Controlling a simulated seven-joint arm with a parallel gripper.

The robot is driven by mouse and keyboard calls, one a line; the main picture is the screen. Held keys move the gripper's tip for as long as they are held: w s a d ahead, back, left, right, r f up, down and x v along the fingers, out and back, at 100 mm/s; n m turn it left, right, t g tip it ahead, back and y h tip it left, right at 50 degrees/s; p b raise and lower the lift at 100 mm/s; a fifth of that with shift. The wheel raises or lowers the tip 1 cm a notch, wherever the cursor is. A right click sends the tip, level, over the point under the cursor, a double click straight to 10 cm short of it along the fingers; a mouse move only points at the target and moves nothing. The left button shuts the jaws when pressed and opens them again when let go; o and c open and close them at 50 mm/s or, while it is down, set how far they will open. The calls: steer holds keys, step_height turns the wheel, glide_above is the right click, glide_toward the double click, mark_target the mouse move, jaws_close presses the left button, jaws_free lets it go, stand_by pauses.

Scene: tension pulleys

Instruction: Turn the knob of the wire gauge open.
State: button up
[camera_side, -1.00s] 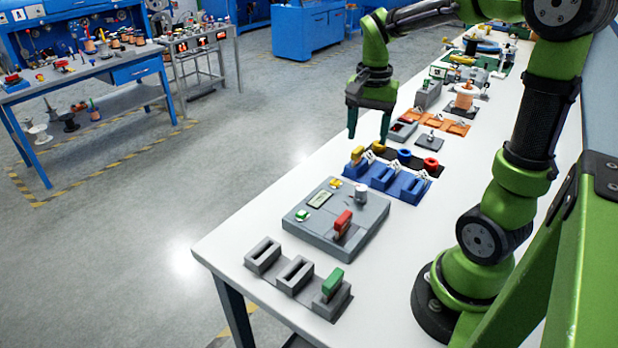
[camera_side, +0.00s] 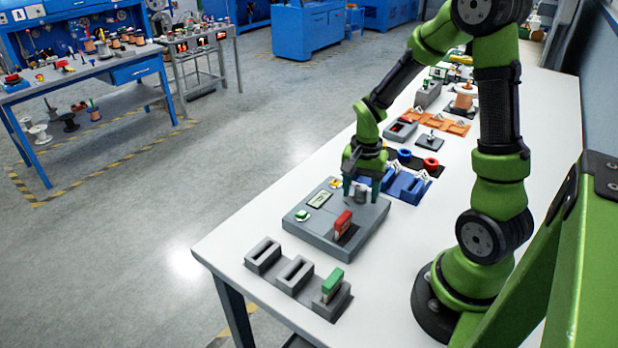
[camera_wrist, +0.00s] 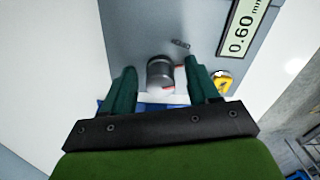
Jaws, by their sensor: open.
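The wire gauge (camera_side: 315,222) is a flat grey box on the white table, with a small display, a yellow button, a green-and-white button and a red handled piece on its top. Its grey cylindrical knob (camera_side: 361,194) stands near the back right corner. My gripper (camera_side: 361,197) is over that corner, pointing down with open fingers. In the wrist view the knob (camera_wrist: 160,72) sits between the two green fingertips of my gripper (camera_wrist: 160,70), with a gap on each side. The display (camera_wrist: 243,28) there reads 0.60 mm. Contact with the knob does not show.
A grey slotted block row (camera_side: 296,272) with a green handled piece (camera_side: 333,281) stands in front of the gauge. Blue slotted holders (camera_side: 410,187) are close behind it, partly hidden by my gripper. A red ring (camera_side: 431,164) and orange trays (camera_side: 438,122) lie farther back.

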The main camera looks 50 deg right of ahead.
steer(key=shift+c, duration=0.4)
steer(key=c, duration=1)
steer(key=shift+o, duration=0.2)
steer(key=shift+n, duration=0.3)
steer(key=n, duration=1.1)
steer(key=shift+s, duration=0.1)
steer(key=shift+n, duration=0.3)
steer(key=o, duration=1)
steer(key=shift+d, duration=0.1)
